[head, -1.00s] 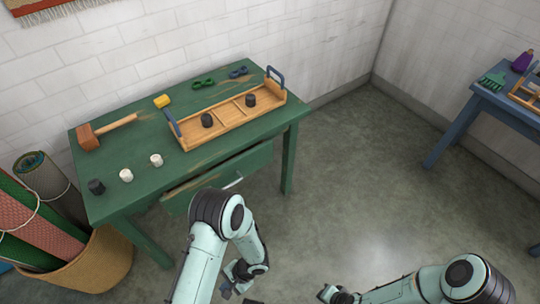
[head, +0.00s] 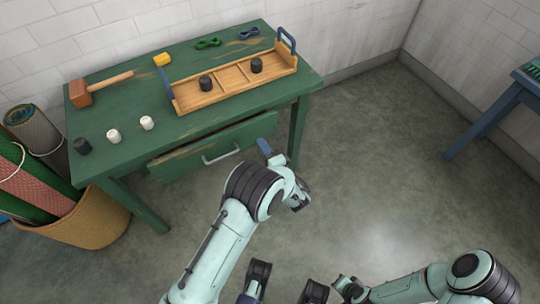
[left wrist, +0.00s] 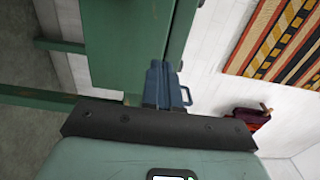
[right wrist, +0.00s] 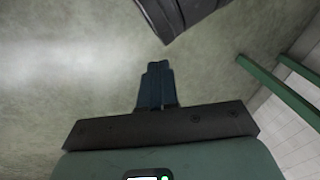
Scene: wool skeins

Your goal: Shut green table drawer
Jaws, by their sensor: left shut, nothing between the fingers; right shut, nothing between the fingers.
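The green table (head: 190,120) stands against the wall. Its drawer (head: 210,150) is pulled partly out, with a light bar handle (head: 221,154) on its front. My left gripper (head: 265,147) is shut and empty, its blue fingers just off the right end of the drawer front. In the left wrist view the fingers (left wrist: 165,85) lie close beside a green panel (left wrist: 125,45); I cannot tell whether they touch. My right gripper (right wrist: 157,80) is shut and empty over bare floor, away from the drawer.
On the tabletop are a wooden tray (head: 226,86) with two dark pieces, a mallet (head: 80,93), and small white, dark, yellow, green and blue items. A basket of rolled rugs (head: 95,225) stands left. A blue table (head: 490,125) is far right. Floor between is clear.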

